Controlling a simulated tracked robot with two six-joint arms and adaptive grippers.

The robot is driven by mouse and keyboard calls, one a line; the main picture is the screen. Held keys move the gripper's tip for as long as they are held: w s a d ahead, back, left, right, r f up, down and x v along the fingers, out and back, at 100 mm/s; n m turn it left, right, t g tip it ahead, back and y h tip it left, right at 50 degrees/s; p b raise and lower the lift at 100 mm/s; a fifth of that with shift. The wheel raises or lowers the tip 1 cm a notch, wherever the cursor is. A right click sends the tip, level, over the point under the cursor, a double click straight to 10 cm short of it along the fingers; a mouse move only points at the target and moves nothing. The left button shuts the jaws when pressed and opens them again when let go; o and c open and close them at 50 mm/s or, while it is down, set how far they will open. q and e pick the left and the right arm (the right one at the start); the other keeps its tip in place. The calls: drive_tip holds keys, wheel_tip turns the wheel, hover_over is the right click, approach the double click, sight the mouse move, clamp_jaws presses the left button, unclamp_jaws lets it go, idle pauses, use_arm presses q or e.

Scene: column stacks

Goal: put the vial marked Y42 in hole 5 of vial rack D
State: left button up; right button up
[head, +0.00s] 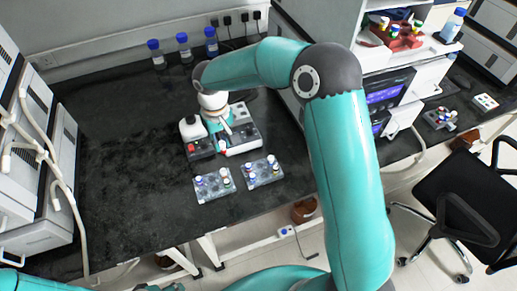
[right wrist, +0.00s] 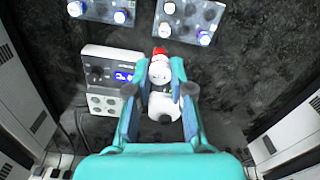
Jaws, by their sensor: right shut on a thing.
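My right gripper (head: 221,132) is low over the bench among the small white devices. In the right wrist view its fingers (right wrist: 163,75) are closed around a white vial (right wrist: 160,72) with a red cap, which also shows in the head view (head: 222,146). Its marking cannot be read. Two grey vial racks stand in front of the devices, one left (head: 214,186) and one right (head: 263,172). Both hold several capped vials, with some holes free. They also show at the top of the right wrist view. Their letters and hole numbers cannot be read. My left gripper is out of view.
A white device with a display (right wrist: 110,78) stands beside the gripper, and another small white device (head: 192,128) is close by. Three blue-capped bottles (head: 183,45) stand at the back. A shelf with a red tray (head: 395,37) is at the right. The left of the bench is clear.

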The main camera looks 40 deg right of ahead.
use_arm(q)
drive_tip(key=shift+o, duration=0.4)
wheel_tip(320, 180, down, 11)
drive_tip(key=b, duration=1)
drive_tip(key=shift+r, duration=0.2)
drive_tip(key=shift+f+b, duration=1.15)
drive_tip(key=shift+b, duration=0.05)
use_arm(e)
drive_tip(key=shift+s+d+f, duration=0.4)
drive_tip(key=shift+d+f, duration=1.5)
drive_tip(key=shift+f, duration=0.35)
drive_tip(key=shift+s+d+f, duration=0.35)
drive_tip(key=shift+d+f, duration=1.55)
drive_tip(key=shift+f, duration=0.4)
drive_tip(key=shift+s+d+f, duration=0.4)
drive_tip(key=shift+d+f, duration=1.5)
drive_tip(key=shift+f, duration=0.35)
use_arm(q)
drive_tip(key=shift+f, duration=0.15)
use_arm(e)
drive_tip(key=shift+s, duration=0.15)
use_arm(q)
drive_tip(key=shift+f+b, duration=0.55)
drive_tip(key=shift+b, duration=0.15)
use_arm(e)
drive_tip(key=shift+f, duration=0.7)
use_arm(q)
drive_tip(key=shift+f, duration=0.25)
use_arm(e)
drive_tip(key=shift+f, duration=0.35)
